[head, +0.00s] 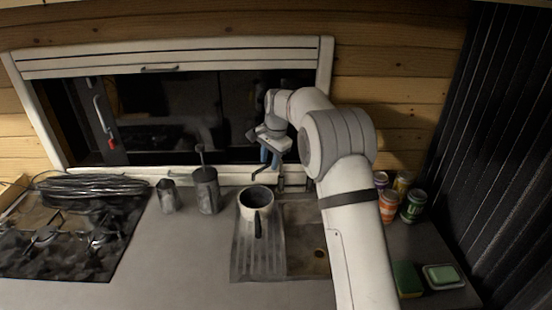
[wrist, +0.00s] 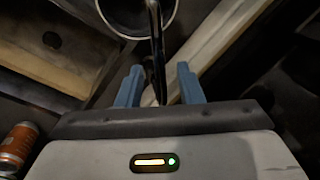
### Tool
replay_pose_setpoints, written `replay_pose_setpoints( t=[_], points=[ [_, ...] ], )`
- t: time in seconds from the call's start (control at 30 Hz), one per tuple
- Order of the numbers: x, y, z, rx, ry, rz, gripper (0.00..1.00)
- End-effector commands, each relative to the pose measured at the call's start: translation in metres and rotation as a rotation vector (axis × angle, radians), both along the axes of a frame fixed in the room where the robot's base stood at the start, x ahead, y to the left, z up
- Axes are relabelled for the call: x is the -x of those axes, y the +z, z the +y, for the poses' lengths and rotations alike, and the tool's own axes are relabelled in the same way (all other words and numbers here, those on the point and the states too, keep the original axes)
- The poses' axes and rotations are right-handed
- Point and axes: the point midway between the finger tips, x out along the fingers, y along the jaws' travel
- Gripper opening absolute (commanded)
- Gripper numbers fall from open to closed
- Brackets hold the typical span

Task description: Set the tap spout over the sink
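The dark tap (head: 281,181) stands behind the sink (head: 305,240), and its thin spout (head: 259,171) points left, toward the drainboard side rather than over the basin. My gripper (head: 269,157) is above the tap, blue fingers pointing down. In the wrist view the spout (wrist: 155,45) runs as a dark bar between the two fingers of my gripper (wrist: 158,82), with gaps visible on both sides. The gripper is open. The sink basin with its drain hole also shows in the wrist view (wrist: 60,68). My arm hides part of the sink in the head view.
Left are two dark metal containers (head: 207,192) and a hob (head: 65,240). Right are several cans (head: 388,208), a sponge (head: 407,279) and a soap dish (head: 458,284). A window frame (head: 215,178) is behind.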

Motion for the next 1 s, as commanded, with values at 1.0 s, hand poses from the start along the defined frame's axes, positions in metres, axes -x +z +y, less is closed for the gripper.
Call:
replay_pose_setpoints(
  t=[1.0],
  points=[
    [0.0, -0.001, -0.019, 0.0, -0.002, 0.001, 0.0]
  ],
)
